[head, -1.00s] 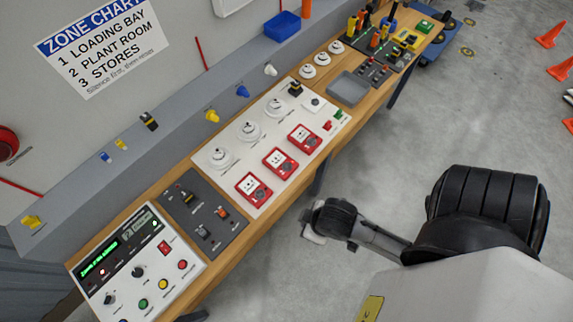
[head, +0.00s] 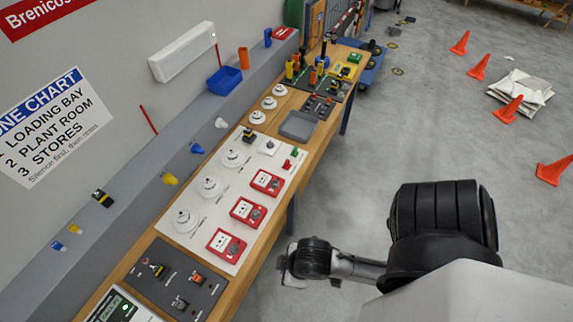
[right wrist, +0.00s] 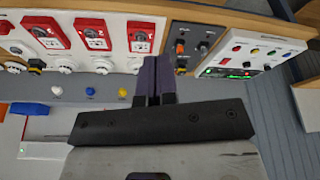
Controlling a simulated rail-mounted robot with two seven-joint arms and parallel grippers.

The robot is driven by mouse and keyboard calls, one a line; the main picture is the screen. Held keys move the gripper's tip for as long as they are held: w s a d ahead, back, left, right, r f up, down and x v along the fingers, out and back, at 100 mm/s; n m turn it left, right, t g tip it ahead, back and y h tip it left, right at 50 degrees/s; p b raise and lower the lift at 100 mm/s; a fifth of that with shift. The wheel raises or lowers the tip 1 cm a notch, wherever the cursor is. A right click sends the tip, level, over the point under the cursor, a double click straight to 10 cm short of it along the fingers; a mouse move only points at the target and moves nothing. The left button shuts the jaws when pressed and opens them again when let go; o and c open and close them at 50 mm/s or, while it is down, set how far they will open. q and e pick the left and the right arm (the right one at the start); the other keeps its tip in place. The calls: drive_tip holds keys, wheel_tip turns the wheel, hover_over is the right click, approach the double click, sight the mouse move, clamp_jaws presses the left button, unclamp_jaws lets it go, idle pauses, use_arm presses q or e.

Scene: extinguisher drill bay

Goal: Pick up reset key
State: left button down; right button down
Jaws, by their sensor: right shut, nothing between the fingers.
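I cannot tell for sure which small item is the reset key. A black-and-yellow piece (head: 102,198) sits on the grey ledge, with a small yellow piece (head: 75,230) and a small blue piece (head: 57,245) nearer. My right arm reaches in from the right in the head view, and its end is in front of the bench's front edge; its fingertips do not show there. In the right wrist view my right gripper (right wrist: 154,78) is shut and empty, its fingers overlapping the bench and ledge area. My left gripper is in neither view.
The wooden bench (head: 228,291) carries a white board (head: 213,215) with red call points (head: 248,212) and round detectors, a dark switch plate (head: 150,291) and a grey tray (head: 299,125). A blue bin (head: 224,80) stands on the ledge. Orange cones (head: 508,109) stand on open floor at right.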

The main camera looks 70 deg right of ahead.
drive_tip(key=c, duration=1.9)
unclamp_jaws()
drive_tip(key=o, duration=1.2)
drive_tip(key=shift+d, duration=0.1)
